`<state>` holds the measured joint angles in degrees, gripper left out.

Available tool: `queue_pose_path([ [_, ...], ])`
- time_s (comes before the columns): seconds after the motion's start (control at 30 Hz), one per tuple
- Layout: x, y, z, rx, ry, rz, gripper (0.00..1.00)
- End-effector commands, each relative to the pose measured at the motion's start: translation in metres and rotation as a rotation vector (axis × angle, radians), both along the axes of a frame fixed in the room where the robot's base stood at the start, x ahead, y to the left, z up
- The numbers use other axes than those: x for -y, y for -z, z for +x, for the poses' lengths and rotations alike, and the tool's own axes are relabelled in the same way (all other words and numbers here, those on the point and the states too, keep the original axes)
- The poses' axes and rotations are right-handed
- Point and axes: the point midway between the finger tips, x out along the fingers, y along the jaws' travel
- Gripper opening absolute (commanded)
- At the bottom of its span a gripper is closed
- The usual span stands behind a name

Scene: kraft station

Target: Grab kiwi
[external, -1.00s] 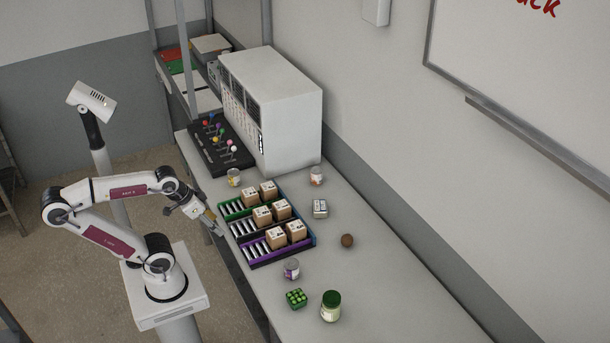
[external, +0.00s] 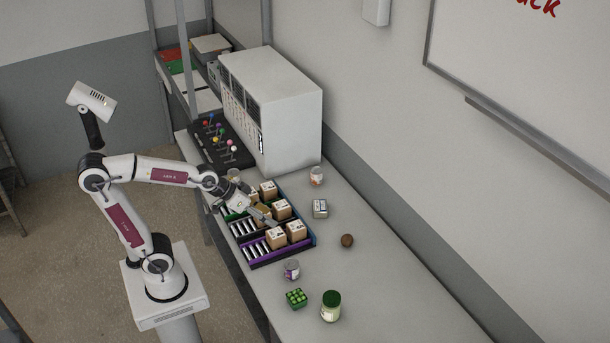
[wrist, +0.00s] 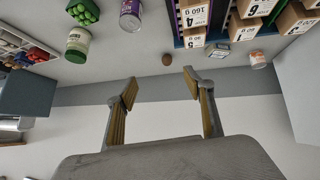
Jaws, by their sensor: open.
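The kiwi (external: 347,241) is a small brown round fruit lying alone on the right part of the table in the external view. In the wrist view the kiwi (wrist: 168,59) shows beyond the fingertips, between them and a little above. My gripper (external: 268,218) is above the rack with boxes, to the left of the kiwi and apart from it. Its two fingers (wrist: 161,80) are spread with nothing between them.
The rack (external: 283,259) with several cardboard boxes stands under my gripper. A small grey tin (external: 320,208) and a can (external: 316,176) lie behind the kiwi. A green-lidded jar (external: 330,306), green tray (external: 296,298) and purple can (external: 292,269) stand nearer. The table around the kiwi is clear.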

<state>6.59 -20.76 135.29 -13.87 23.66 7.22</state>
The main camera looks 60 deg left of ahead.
Motion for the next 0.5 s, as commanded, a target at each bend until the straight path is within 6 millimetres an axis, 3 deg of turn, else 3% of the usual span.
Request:
queue_pose_path([
  [0.5,0.038,0.013,0.111,0.149,-0.038,-0.052,0.53],
])
